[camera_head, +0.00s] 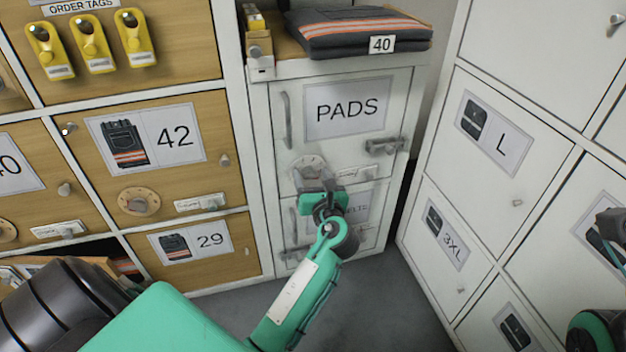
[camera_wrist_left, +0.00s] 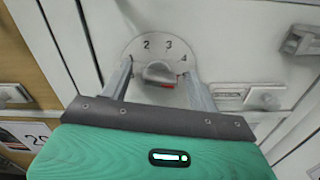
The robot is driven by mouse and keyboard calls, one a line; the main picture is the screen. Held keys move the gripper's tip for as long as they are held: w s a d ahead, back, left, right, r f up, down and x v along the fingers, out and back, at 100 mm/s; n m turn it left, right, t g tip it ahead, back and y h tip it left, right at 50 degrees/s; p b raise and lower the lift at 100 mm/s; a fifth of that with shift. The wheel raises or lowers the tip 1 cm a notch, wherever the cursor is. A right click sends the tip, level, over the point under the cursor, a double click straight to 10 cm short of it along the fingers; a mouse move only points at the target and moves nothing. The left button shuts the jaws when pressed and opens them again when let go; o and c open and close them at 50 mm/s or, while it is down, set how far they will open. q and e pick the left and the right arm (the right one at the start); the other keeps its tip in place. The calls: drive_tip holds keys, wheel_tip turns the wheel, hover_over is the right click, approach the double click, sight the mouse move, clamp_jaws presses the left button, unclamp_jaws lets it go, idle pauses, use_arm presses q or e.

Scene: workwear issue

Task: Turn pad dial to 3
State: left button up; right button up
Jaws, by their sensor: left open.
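The white PADS locker door (camera_head: 347,108) is closed and carries a round dial (camera_head: 309,165) at its lower left. In the left wrist view the dial plate (camera_wrist_left: 137,46) shows the numbers 2, 3 and 4 around a grey knob (camera_wrist_left: 160,71) with red on it. I cannot tell for sure which number the knob points at. My left gripper (camera_head: 314,187) is at the dial, partly covering it in the head view. In the left wrist view its fingers (camera_wrist_left: 158,85) are open, one on each side of the knob; contact is not clear.
A latch (camera_head: 386,147) sits right of the dial. Folded trousers (camera_head: 365,32) tagged 40 lie on top of the PADS locker. Wooden lockers stand left, with a 42 door (camera_head: 176,137); white lockers stand right, with an L door (camera_head: 502,145). Grey floor (camera_head: 370,300) is clear between them.

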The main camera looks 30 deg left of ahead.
use_arm(q)
drive_tip(key=c, duration=1)
